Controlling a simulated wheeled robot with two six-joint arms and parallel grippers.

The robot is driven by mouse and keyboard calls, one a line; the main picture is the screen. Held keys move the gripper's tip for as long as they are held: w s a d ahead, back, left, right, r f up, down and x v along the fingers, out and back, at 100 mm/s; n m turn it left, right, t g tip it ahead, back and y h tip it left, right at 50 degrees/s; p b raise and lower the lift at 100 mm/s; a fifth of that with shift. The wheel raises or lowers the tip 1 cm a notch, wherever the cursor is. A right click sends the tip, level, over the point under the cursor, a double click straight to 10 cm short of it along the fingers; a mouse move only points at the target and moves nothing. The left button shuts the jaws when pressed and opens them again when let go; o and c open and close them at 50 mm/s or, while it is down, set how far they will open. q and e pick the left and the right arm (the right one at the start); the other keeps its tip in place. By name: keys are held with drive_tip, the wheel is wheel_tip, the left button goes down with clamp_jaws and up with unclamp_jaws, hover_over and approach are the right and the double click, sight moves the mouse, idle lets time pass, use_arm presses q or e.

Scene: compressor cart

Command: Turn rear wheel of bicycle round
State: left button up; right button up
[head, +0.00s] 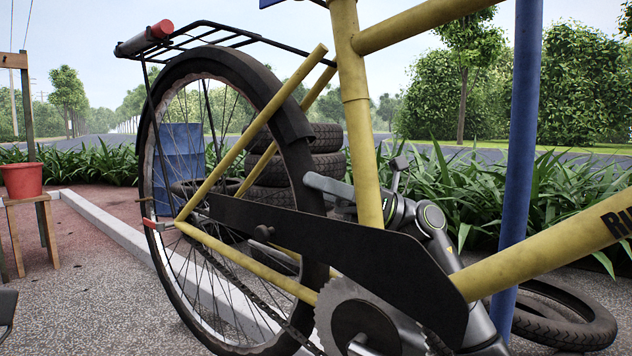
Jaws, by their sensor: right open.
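The yellow bicycle's rear wheel (165,255), with a black tyre and thin spokes, stands upright left of centre. The yellow frame (352,110) and a black chain guard (330,245) stand in front of part of it. My right gripper (312,186) is open, just right of the tyre's right side. A grey finger points left toward the tyre; the rest is partly hidden behind the yellow seat tube. I cannot tell whether the finger touches the tyre. My left gripper is not in view.
A blue post (519,150) stands at the right, near my right arm. Stacked tyres (325,165) and a blue container (180,150) are behind the wheel. A loose tyre (565,315) lies at lower right. A red bucket (22,180) sits on a wooden stool at left.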

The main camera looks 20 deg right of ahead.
sight(321, 211)
clamp_jaws()
drive_tip(key=f+b, duration=0.1)
drive_tip(key=f+n+b, duration=0.1)
drive_tip(key=shift+s+d+f+g, duration=0.1)
drive_tip(key=shift+s+f+g, duration=0.1)
drive_tip(key=shift+f+g, duration=0.2)
drive_tip(key=shift+s+d+f+n+y+b, duration=0.2)
drive_tip(key=shift+f+n+y+b, duration=0.2)
drive_tip(key=shift+f+y+b, duration=0.15)
unclamp_jaws()
